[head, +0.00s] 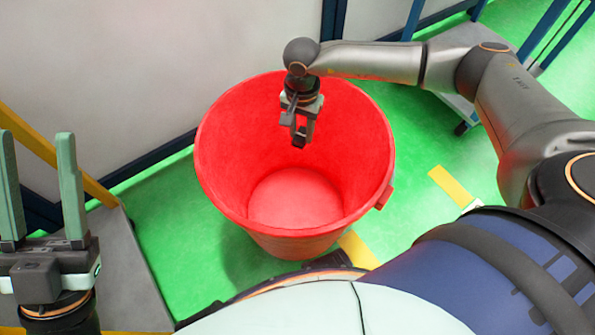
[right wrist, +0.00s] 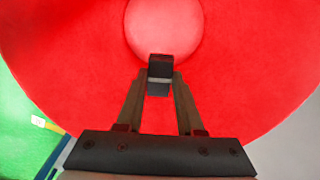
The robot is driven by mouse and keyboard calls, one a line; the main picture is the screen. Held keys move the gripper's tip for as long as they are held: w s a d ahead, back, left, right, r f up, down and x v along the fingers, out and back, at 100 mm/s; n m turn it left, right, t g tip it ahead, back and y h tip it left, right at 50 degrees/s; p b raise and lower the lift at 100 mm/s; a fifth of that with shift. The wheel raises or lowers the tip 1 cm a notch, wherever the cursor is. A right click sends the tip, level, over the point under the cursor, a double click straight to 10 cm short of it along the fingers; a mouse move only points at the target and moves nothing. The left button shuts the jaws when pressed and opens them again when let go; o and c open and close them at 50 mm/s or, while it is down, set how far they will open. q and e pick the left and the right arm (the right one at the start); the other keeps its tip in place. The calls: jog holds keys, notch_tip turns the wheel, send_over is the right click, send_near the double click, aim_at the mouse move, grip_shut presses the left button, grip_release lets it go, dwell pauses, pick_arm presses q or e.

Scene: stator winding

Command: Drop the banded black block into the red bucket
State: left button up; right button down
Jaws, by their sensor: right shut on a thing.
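A large red bucket (head: 215,165) stands on the green floor, open at the top. My right gripper (head: 300,135) is over the bucket's opening, pointing down, with the bucket's inner wall behind it. It is shut on the banded black block (right wrist: 159,67), which shows between the fingertips in the right wrist view with a light band across it. In the head view the block (head: 299,141) is small and dark at the fingertips. The bucket's round floor (right wrist: 165,25) shows beyond the block and looks empty. My left gripper (head: 40,185) is open and empty at the left edge, away from the bucket.
A pale wall (head: 130,60) with a dark blue base rail stands behind the bucket. A yellow rail (head: 40,150) and a grey platform (head: 125,260) are at the left. A wheeled cart (head: 460,105) stands at the back right. Green floor to the bucket's right is clear, with yellow markings.

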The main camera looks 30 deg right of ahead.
jog(key=shift+c, duration=2.3)
grip_release()
jog(key=shift+r, duration=0.1)
pick_arm(q)
jog(key=shift+m, duration=0.4)
jog(key=r+p, duration=0.4)
jog(key=shift+a, duration=0.2)
pick_arm(e)
notch_tip(320, 180, up, 12)
jog(key=shift+r, duration=0.2)
